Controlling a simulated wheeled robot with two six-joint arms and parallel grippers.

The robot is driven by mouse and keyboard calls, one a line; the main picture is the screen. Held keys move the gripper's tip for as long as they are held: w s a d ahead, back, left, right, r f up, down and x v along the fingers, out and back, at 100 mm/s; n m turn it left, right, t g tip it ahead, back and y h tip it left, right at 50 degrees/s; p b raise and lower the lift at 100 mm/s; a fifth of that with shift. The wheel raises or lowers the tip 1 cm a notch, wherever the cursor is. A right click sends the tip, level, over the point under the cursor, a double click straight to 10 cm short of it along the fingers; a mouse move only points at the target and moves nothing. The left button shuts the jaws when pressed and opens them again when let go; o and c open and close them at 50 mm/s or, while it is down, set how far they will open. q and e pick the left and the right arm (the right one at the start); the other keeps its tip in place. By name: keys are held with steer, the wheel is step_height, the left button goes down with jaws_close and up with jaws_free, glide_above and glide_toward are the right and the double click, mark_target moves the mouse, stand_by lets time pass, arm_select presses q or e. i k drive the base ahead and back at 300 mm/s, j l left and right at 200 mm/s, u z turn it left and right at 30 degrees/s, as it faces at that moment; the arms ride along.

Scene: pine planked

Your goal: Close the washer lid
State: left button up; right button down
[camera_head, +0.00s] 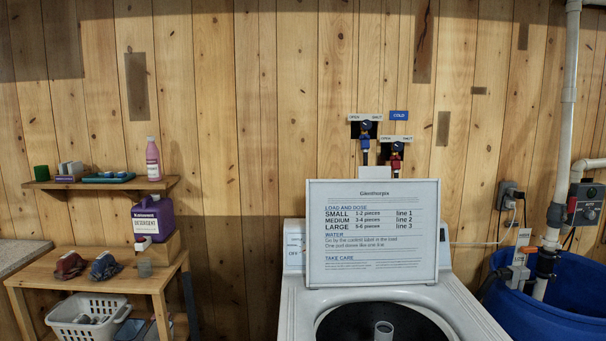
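The washer (456,308) is a white top-loader at the bottom, right of centre. Its lid (372,275) stands raised at the back, leaning near upright, with a printed load and dose chart on its inner face. The dark round tub opening with a pale central post (383,331) shows below the lid, cut off by the bottom edge of the view. Neither of my grippers is in view.
A wooden stand (95,277) with a purple detergent jug (152,217) is at left, a basket (88,316) below. A shelf (100,184) hangs above. A blue barrel (560,305) with a white pipe stands right of the washer. Taps (366,130) are behind the lid.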

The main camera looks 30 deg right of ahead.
mark_target(374, 229)
steer(key=l+u, duration=0.25)
steer(key=u, duration=0.25)
steer(key=l+u, duration=0.2)
steer(key=u, duration=0.3)
steer(key=k+l+u, duration=0.15)
steer(key=u, duration=0.3)
steer(key=k+l, duration=0.3)
steer(key=l, duration=0.2)
steer(key=k+l, duration=0.35)
steer(key=l, duration=0.15)
steer(key=k+l, duration=0.3)
steer(key=l, duration=0.2)
steer(key=k+l, duration=0.35)
steer(key=l, duration=0.15)
